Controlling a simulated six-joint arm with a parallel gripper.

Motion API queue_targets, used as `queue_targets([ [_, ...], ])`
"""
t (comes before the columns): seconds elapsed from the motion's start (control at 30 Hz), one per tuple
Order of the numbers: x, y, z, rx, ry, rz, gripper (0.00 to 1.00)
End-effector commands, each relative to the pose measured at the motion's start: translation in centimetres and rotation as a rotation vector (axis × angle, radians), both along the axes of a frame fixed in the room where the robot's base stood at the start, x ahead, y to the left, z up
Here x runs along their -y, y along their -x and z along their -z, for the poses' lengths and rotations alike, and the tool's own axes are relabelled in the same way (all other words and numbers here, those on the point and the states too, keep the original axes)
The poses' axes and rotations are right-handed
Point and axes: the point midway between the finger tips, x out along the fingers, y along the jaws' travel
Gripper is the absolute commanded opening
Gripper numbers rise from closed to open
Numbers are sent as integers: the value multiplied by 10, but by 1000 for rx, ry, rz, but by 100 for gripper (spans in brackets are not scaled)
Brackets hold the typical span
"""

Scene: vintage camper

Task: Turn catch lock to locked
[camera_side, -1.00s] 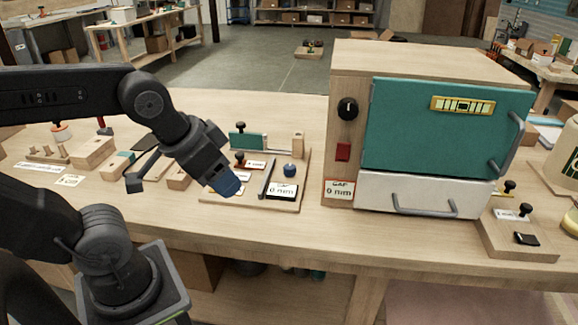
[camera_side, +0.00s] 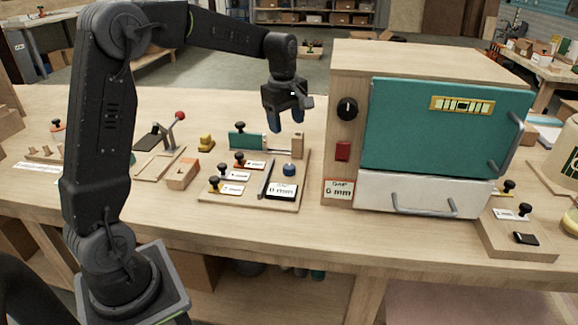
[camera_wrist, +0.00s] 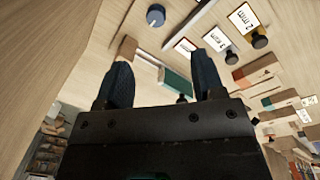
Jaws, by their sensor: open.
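No part in view is labelled as the catch lock, so I cannot tell which one it is. A wooden board (camera_side: 237,199) lies in front of my arm. It bears a blue round knob (camera_side: 289,170), a green block (camera_side: 246,141) with a pale rod, an upright wooden block (camera_side: 298,145) and a dark bar (camera_side: 266,178). My gripper (camera_side: 287,122) hangs, fingers down, above the back right of this board, open and empty. In the wrist view the blue knob (camera_wrist: 156,15) and green block (camera_wrist: 177,83) lie beyond my open fingers (camera_wrist: 161,72).
A wooden cabinet (camera_side: 430,60) with a teal door (camera_side: 440,135), black dial (camera_side: 347,108) and red switch (camera_side: 342,151) stands close right of my gripper. Several black-handled stamps (camera_side: 215,184) and a 0 mm card (camera_side: 282,191) occupy the board. A red-knobbed lever (camera_side: 173,125) stands left.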

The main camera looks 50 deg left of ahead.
Motion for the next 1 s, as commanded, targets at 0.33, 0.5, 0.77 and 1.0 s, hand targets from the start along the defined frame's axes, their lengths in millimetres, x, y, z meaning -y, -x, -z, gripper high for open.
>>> queue_targets([
  [0.33, -20, -17, 29, -34, 22, -152, 63],
  [0.5, -20, -17, 57, -37, 23, -150, 63],
  [0.77, -20, -20, 111, -36, 22, -148, 63],
  [1.0, -21, -22, 145, -34, 22, -148, 63],
])
